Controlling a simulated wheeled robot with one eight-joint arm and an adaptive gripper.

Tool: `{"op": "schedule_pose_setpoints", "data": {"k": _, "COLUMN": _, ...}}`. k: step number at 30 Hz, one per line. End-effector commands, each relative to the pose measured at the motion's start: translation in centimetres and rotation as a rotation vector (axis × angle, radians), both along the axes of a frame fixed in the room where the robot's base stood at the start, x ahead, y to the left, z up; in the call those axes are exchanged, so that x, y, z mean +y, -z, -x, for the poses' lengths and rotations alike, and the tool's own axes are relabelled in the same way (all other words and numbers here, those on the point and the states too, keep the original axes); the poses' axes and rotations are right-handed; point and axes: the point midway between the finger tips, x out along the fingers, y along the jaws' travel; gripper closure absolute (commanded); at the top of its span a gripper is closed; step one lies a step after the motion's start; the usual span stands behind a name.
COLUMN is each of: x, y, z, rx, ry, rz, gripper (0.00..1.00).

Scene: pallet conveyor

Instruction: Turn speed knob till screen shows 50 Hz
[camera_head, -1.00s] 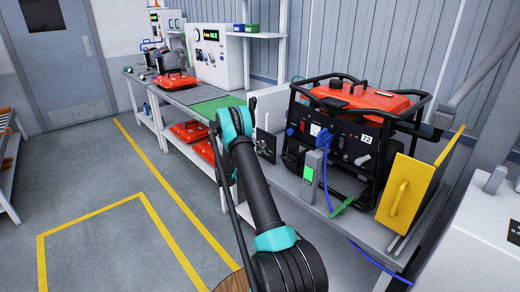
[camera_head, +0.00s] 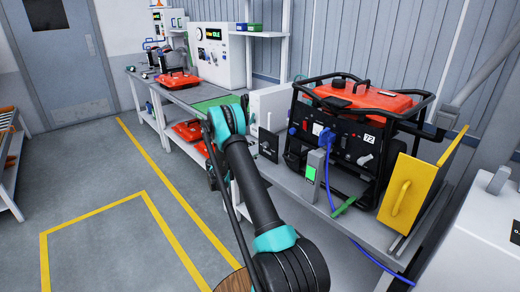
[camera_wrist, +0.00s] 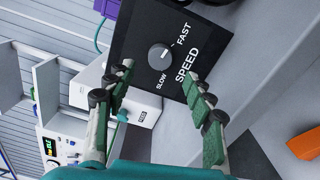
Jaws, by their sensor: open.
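The black speed panel (camera_wrist: 150,25) fills the top middle of the wrist view, with SLOW, FAST and SPEED lettering. Its round grey speed knob (camera_wrist: 160,56) has a white mark that points toward the FAST side. My gripper (camera_wrist: 158,82) is open. Its two fingers are spread on either side below the knob in the picture, with nothing between them; I see no contact. In the head view the panel (camera_head: 268,145) stands on the bench beside my arm. My gripper is mostly hidden there. A dark screen (camera_head: 214,35) on a white cabinet reads IDLE; no Hz figure is readable.
A red and black generator (camera_head: 360,125) with a blue cable stands right of the panel. An orange object (camera_wrist: 304,142) shows low right in the wrist view. The floor at left is clear.

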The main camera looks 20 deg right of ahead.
Motion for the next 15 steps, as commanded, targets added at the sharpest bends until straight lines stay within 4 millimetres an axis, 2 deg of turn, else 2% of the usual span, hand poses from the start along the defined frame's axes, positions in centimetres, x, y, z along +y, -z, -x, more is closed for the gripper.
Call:
{"op": "schedule_pose_setpoints", "data": {"k": 1, "x": 1.2, "y": 0.0, "z": 0.3, "rx": 0.000, "ry": -0.003, "rz": 0.000, "gripper": 0.47}}
{"op": "schedule_pose_setpoints", "data": {"k": 6, "x": 3.9, "y": 0.0, "z": 1.4, "rx": 0.000, "ry": -0.002, "rz": 0.000, "gripper": 0.47}}
{"op": "schedule_pose_setpoints", "data": {"k": 11, "x": 5.4, "y": 0.0, "z": 1.9, "rx": 0.000, "ry": -0.001, "rz": 0.000, "gripper": 0.47}}
{"op": "schedule_pose_setpoints", "data": {"k": 15, "x": 5.9, "y": 0.0, "z": 2.1, "rx": 0.000, "ry": 0.000, "rz": 0.000, "gripper": 0.47}}
